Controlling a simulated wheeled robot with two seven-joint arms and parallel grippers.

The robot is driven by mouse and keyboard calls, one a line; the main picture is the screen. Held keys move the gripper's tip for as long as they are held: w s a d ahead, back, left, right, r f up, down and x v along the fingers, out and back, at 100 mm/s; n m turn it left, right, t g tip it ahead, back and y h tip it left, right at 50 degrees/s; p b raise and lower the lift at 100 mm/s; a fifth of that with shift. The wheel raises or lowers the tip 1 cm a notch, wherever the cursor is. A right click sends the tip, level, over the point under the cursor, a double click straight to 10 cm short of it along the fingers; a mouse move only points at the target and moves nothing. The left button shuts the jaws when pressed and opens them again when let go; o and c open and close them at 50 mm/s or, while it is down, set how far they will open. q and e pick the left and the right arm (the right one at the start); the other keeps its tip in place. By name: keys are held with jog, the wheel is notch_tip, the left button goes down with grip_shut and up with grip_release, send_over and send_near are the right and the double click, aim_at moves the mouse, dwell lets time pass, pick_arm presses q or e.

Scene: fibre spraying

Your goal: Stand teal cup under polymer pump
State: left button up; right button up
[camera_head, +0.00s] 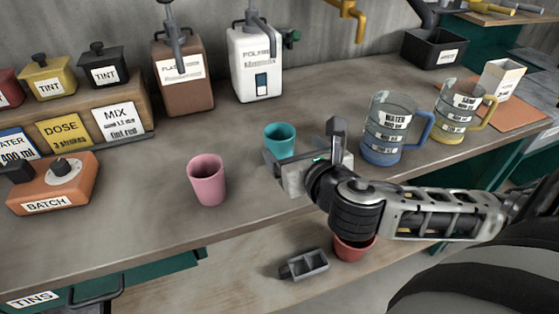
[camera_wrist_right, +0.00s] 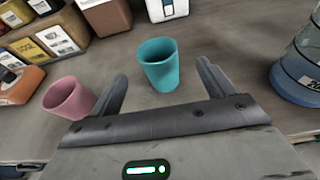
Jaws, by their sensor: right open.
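The teal cup (camera_head: 280,138) stands upright on the workbench, right of the pink cup. In the right wrist view the teal cup (camera_wrist_right: 159,64) stands ahead of and between my open fingers. My right gripper (camera_head: 272,158) is open and empty, just in front of the teal cup on its near side. It also shows in the right wrist view (camera_wrist_right: 163,88). The polymer pump (camera_head: 255,55) is a white container with a grey spout and a label, standing at the back of the bench behind the teal cup. My left gripper is not in view.
A pink cup (camera_head: 207,180) stands left of my right gripper. A brown pump container (camera_head: 183,75) stands left of the polymer pump. A blue-handled water jug (camera_head: 384,128) stands to the right. The bench between the teal cup and the polymer pump is clear.

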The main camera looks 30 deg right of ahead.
aim_at(275, 131)
jog(key=x, duration=0.9)
jog(key=shift+w+p, duration=0.35)
jog(key=shift+w, duration=0.05)
jog(key=c, duration=1.1)
jog(key=shift+r, duration=0.1)
